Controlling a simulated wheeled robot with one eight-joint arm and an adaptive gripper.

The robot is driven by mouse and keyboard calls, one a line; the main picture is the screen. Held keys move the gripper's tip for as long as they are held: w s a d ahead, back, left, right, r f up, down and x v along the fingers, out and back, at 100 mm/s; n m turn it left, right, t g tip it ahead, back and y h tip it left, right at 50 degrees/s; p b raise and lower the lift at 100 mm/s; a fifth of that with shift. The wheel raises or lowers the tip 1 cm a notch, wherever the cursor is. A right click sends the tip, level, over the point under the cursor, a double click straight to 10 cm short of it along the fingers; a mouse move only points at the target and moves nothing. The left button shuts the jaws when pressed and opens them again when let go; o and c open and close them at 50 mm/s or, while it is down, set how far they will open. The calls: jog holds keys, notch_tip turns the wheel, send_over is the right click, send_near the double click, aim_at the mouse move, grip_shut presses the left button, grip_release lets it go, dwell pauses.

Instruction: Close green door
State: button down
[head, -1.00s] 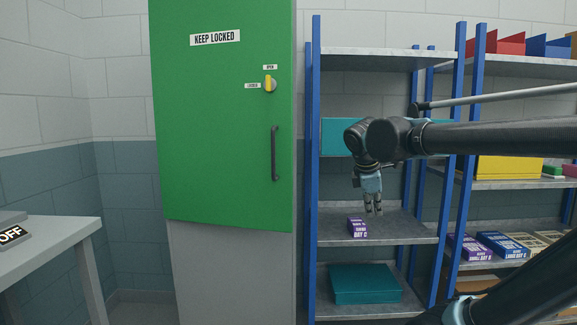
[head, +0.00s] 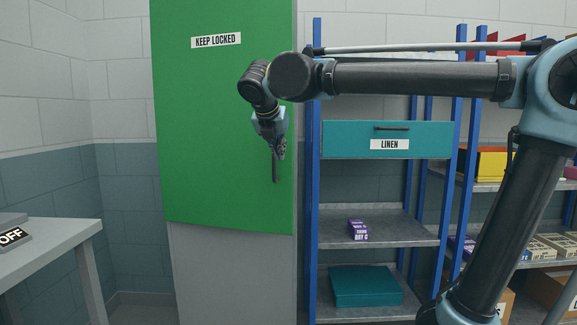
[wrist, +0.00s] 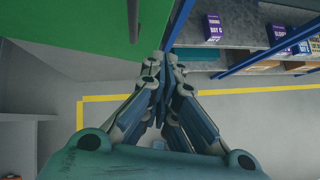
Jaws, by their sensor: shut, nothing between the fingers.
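The green door (head: 205,130) with a "KEEP LOCKED" label fills the upper left of the head view, on a grey cabinet. It looks flush or nearly so; I cannot tell whether it is fully closed. Its dark vertical handle (head: 275,172) shows below my gripper (head: 279,155), which hides the handle's upper part. The lock knob is hidden behind my arm. In the wrist view my gripper (wrist: 158,75) is shut and empty, pointing toward the door. The green door (wrist: 80,25) and its handle (wrist: 134,22) lie beyond the fingertips to the upper left. I see no clear contact.
A blue-posted shelf rack (head: 314,180) stands right of the cabinet, with a teal "LINEN" drawer (head: 350,140), a purple box (head: 358,231) and a teal box (head: 365,286). A grey table (head: 55,250) with an "OFF" sign stands at left. Floor between is clear.

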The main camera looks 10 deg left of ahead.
send_near(290, 172)
notch_tip(290, 172, down, 4)
jog(key=shift+w+d+r, duration=0.15)
jog(key=shift+w, duration=1.55)
